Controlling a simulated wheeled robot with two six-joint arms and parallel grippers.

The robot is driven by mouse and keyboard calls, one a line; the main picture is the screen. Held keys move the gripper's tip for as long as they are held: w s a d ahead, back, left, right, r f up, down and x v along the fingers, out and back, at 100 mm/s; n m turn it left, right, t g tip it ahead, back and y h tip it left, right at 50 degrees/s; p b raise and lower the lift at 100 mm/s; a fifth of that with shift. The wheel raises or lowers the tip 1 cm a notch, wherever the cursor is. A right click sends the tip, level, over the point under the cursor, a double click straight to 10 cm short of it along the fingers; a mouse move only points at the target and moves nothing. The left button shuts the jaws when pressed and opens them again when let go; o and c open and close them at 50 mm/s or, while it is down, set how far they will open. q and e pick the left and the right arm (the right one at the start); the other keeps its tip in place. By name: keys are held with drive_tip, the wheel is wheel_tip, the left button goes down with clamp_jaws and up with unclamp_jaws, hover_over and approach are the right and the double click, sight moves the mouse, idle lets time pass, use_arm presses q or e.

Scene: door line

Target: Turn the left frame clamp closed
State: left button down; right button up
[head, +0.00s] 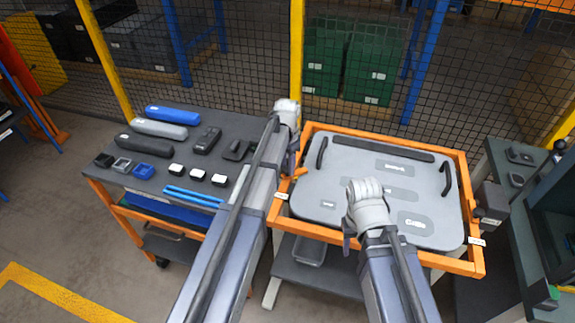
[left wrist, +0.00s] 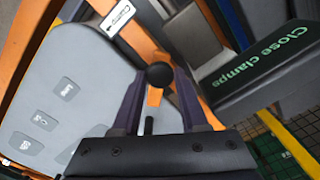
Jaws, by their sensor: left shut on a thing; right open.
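The grey door panel (head: 340,165) lies in an orange frame (head: 400,143) on a stand; both also show in the left wrist view. The left frame clamp (head: 300,172) is a small orange lever on the frame's left side. In the left wrist view its lever (left wrist: 155,95) has a round black knob. My left gripper (head: 294,155) is at that clamp; in the wrist view the gripper (left wrist: 160,80) is shut on the clamp, with the knob between its fingertips. My right gripper (head: 350,228) is open above the panel, its fingertips mostly hidden by its hand.
A dark table (head: 220,130) with handles, small blocks and blue strips stands to the left. A dark sign reading "Close clamps" (left wrist: 250,60) is close by in the wrist view. A grey workstation (head: 510,170) stands at the right. Mesh fencing runs behind.

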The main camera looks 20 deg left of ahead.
use_arm(q)
drive_tip(key=m, duration=0.4)
drive_tip(key=shift+m, duration=2.1)
drive_tip(key=shift+c, duration=2.2)
unclamp_jaws()
drive_tip(key=shift+r, duration=0.1)
wheel_tip(320, 180, up, 8)
drive_tip(key=p, duration=0.8)
drive_tip(key=shift+f, duration=0.2)
